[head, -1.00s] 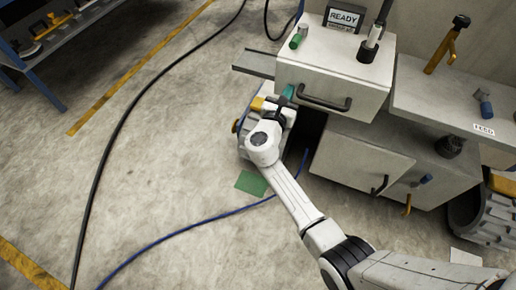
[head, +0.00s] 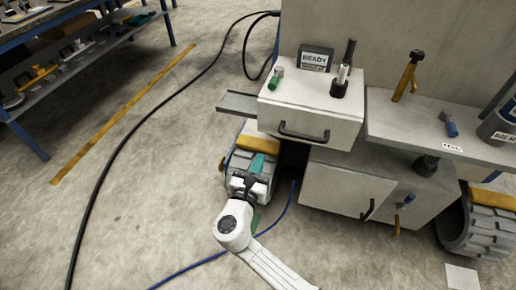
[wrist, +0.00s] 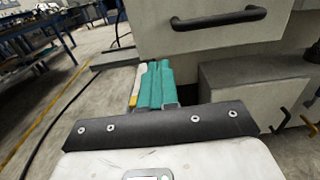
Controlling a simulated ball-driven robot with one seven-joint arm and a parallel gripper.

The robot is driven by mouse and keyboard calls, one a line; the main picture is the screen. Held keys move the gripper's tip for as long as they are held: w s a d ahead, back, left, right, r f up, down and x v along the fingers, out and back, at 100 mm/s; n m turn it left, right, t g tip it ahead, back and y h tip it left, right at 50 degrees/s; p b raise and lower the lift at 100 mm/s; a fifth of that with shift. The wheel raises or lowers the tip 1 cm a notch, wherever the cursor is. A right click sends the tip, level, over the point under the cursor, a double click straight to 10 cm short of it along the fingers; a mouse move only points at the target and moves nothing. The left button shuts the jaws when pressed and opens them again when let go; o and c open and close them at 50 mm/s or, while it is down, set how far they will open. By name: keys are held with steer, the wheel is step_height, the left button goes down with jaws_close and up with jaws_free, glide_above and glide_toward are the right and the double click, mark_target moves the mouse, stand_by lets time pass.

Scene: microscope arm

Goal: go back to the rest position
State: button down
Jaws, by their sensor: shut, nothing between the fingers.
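My gripper (head: 262,160) has teal fingers and is at the lower middle of the head view, in front of the grey track-like unit with a yellow top (head: 237,181). In the wrist view my gripper (wrist: 155,66) shows its teal fingers side by side, closed together, with nothing held. It points toward the grey cabinet, below and left of the drawer (head: 310,117) with a dark handle. In the head view the fingers appear apart from the drawer front.
On the drawer unit stand a READY display (head: 315,59), a green-capped item (head: 275,79) and a dark upright tool (head: 342,80). A grey shelf (head: 440,133) juts out at right. A blue cable (head: 190,267) and a black cable (head: 120,140) cross the floor.

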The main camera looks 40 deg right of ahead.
steer(key=shift+s+a, duration=0.15)
steer(key=shift+a, duration=0.05)
steer(key=s+d+m+g+y+p, duration=0.2)
steer(key=s+d+m+g+p, duration=0.15)
steer(key=s+m, duration=0.45)
steer(key=s+d+m+g+y+p, duration=0.25)
steer(key=s+d+m+g, duration=0.2)
steer(key=s+m, duration=0.3)
steer(key=s+a+r+m+y+p, duration=0.2)
steer(key=s+a+m+y, duration=0.2)
steer(key=s, duration=0.3)
steer(key=s+a+r+m+g+y+p, duration=0.1)
steer(key=s+a+r+m+y+p, duration=0.1)
steer(key=s+a+m+y, duration=0.3)
steer(key=shift+s+m+g+y+p, duration=0.3)
steer(key=shift+s+m+y+p, duration=0.2)
steer(key=shift+s+p, duration=0.4)
steer(key=shift+a, duration=0.1)
